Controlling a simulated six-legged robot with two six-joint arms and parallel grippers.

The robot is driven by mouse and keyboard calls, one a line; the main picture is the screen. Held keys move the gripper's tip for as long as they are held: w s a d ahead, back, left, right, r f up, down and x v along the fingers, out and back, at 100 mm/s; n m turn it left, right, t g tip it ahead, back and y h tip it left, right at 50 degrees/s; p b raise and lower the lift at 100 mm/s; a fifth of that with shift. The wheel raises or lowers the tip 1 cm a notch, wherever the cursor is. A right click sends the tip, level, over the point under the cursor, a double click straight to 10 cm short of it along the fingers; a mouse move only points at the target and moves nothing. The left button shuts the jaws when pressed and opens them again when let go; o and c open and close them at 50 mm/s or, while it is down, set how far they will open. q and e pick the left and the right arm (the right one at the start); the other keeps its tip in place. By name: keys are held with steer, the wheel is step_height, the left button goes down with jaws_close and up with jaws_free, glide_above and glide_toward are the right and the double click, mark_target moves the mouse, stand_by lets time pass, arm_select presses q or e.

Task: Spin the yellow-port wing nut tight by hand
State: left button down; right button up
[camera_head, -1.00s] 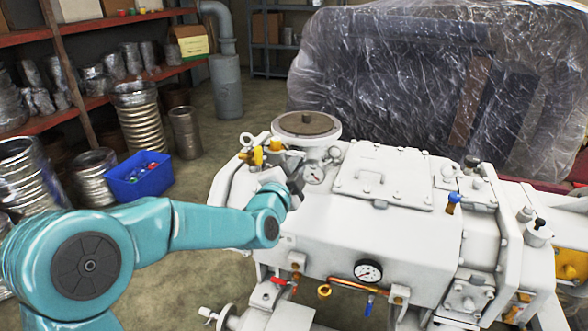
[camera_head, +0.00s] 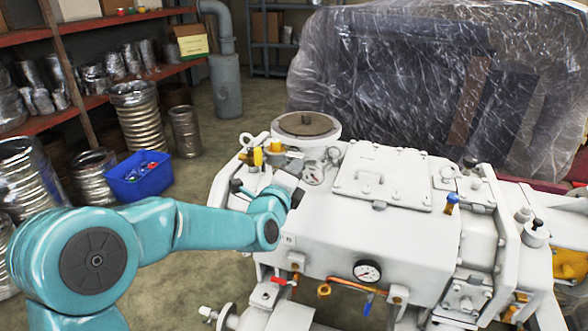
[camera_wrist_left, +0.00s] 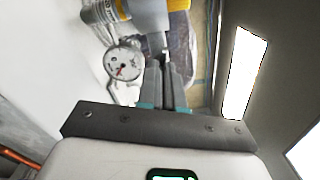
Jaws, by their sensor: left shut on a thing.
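The yellow port fitting (camera_head: 274,147) stands on the left top of the white pump, beside the round flange. Its yellow parts also show at the top of the left wrist view (camera_wrist_left: 121,9). My left gripper (camera_wrist_left: 165,68) is shut, with its narrow grey fingers at the metal fitting below the yellow parts. The wing nut is between the fingertips and mostly hidden by them. My right gripper is not in view.
A dial gauge (camera_wrist_left: 124,64) sits close to the left of my fingers. The round flange (camera_head: 306,125) rises behind the port, and a lidded cover (camera_head: 383,176) lies to its right. A blue bin (camera_head: 140,176) stands on the floor at left. A plastic-wrapped machine (camera_head: 400,80) stands behind.

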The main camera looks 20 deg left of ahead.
arm_select(q)
steer(key=shift+m, duration=0.8)
steer(key=shift+f, duration=0.1)
steer(key=c, duration=1.3)
jaws_free()
steer(key=s, duration=0.5)
steer(key=s+d, duration=0.1)
steer(key=s, duration=0.4)
steer(key=s+b, duration=0.1)
steer(key=s, duration=0.5)
steer(key=shift+s+d, duration=0.1)
steer(key=shift+d, duration=0.3)
